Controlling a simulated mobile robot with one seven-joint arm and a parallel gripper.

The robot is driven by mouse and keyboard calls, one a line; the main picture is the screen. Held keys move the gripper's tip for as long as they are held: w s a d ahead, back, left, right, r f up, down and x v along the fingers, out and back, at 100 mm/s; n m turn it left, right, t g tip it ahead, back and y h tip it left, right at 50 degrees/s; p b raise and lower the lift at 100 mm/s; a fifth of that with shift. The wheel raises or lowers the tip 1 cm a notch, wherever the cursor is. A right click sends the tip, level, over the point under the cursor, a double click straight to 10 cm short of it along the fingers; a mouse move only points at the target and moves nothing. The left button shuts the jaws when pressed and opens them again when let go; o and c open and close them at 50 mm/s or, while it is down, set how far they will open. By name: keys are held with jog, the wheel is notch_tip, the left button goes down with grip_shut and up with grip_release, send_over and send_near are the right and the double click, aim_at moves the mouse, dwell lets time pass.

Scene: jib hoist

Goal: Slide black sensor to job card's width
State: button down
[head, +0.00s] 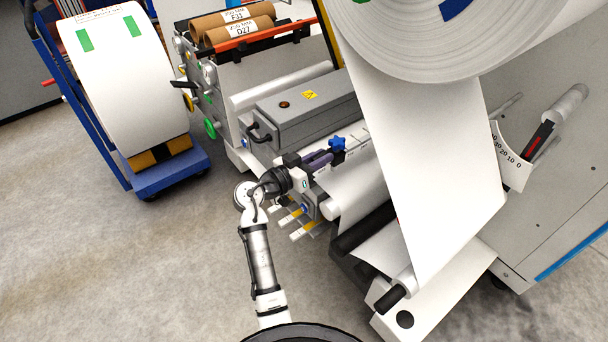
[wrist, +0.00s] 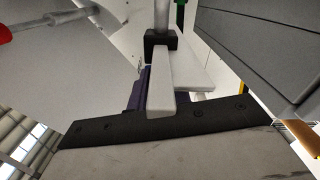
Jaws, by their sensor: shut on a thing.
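A grey post rises behind the block. The sensor's far side is hidden. A white printed label (head: 98,13) on the roll at the left may be the job card; its text is too small to read.
A blue star knob (head: 337,143) stands beside the rail. The white web (head: 420,160) hangs close on the right. Yellow-and-white tabs (head: 300,226) stick out below my gripper. A blue trolley (head: 168,175) carries a white roll. The floor at lower left is clear.

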aim_at(332, 149)
jog(key=b+x, duration=0.1)
jog(key=x, duration=0.2)
jog(key=shift+f, duration=0.1)
jog(key=shift+w+d, duration=0.3)
jog(key=shift+d, duration=0.1)
jog(key=c, duration=1.3)
grip_release()
jog(key=shift+s+a, duration=0.1)
